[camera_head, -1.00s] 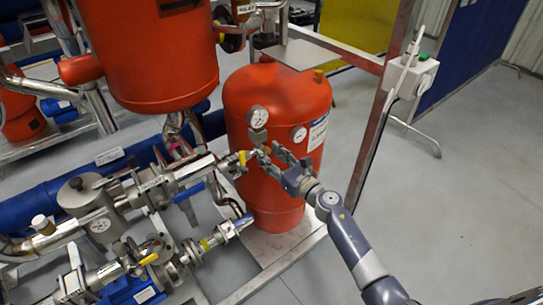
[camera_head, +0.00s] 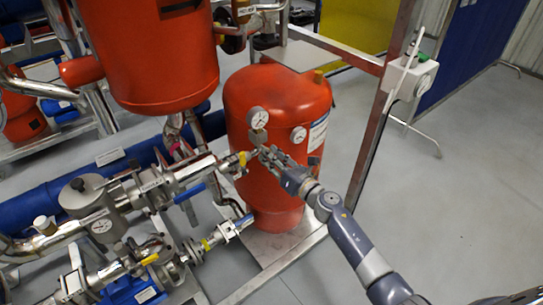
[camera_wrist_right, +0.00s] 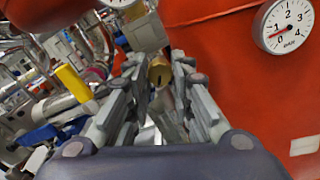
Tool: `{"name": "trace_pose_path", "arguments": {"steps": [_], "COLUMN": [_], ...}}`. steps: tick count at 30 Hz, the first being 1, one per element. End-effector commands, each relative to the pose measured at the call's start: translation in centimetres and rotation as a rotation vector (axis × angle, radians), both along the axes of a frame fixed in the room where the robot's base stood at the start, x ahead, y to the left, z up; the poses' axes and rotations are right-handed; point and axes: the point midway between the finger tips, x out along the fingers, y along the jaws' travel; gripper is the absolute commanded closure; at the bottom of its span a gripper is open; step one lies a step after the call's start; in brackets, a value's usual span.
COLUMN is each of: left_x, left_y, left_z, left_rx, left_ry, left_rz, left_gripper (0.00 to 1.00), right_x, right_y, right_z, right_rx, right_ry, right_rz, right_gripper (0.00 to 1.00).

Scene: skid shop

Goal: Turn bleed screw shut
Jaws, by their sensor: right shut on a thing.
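The bleed screw appears as a small brass piece (camera_wrist_right: 160,72) in the right wrist view. It sits between the fingertips of my right gripper (camera_wrist_right: 157,62), in front of the red tank. In the head view my right gripper (camera_head: 264,153) reaches in from the lower right to the pipe fitting beside the red tank (camera_head: 285,98). Its fingers are closed together there and shut on the brass screw. The fingers hide the screw in the head view, and its turn angle cannot be told. My left gripper is not in view.
A yellow valve handle (camera_head: 243,159) is close on the left. A metal frame post (camera_head: 370,150) stands at the right. Open floor (camera_head: 460,200) lies beyond it.

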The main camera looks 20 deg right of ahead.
Motion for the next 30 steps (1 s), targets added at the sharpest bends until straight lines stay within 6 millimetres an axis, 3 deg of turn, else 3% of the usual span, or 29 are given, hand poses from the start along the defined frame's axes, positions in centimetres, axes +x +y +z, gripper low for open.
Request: {"name": "trace_pose_path", "arguments": {"steps": [30], "left_x": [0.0], "left_y": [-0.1], "left_z": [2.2], "left_rx": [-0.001], "left_ry": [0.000], "left_rz": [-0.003], "left_gripper": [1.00], "right_x": [-0.1], "right_y": [0.1], "right_z": [0.0], "right_rx": [0.906], "right_ry": [0.334], "right_rz": [-0.001], "right_gripper": [1.00]}}
